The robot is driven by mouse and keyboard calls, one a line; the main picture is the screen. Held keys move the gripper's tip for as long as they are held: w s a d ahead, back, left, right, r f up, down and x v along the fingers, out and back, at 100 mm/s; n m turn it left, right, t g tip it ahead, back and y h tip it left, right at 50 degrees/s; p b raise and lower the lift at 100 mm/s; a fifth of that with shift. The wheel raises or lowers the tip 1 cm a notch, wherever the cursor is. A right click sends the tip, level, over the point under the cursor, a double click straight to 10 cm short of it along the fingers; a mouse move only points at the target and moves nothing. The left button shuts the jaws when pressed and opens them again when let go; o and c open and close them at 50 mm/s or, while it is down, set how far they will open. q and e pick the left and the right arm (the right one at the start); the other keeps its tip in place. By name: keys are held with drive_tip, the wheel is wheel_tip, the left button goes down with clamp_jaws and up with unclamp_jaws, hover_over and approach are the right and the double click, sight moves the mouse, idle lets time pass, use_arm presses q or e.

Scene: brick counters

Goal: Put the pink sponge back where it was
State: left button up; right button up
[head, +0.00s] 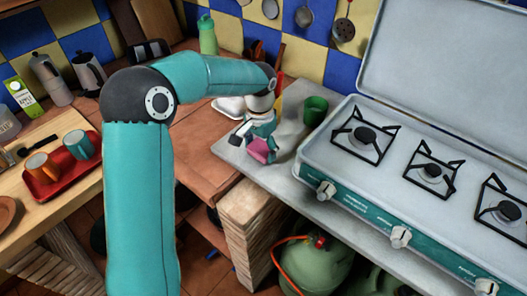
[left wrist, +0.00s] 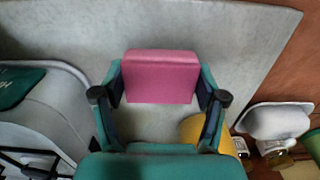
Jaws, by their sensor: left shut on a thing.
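The pink sponge (head: 262,151) is in my left gripper (head: 256,143), close over the front corner of the grey counter (head: 232,155) left of the stove. In the left wrist view the sponge (left wrist: 160,76) sits squarely between the two fingers of the left gripper (left wrist: 160,88), one against each side. The grey slab (left wrist: 245,45) lies beneath it. I cannot tell whether the sponge touches the slab. My right gripper is in neither view.
A green cup (head: 315,111) stands behind the sponge, beside the camping stove (head: 330,160). A yellow thing (left wrist: 192,130) and a white dish (left wrist: 275,119) lie near the gripper. A red tray (head: 62,178) with two mugs is at left. Bare slab surrounds the sponge.

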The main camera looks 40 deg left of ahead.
sight(261, 147)
use_arm(q)
drive_tip(key=shift+f, duration=0.55)
drive_tip(key=shift+f, duration=0.1)
drive_tip(key=o, duration=1)
wheel_tip(261, 147, up, 12)
drive_tip(key=shift+r, duration=0.15)
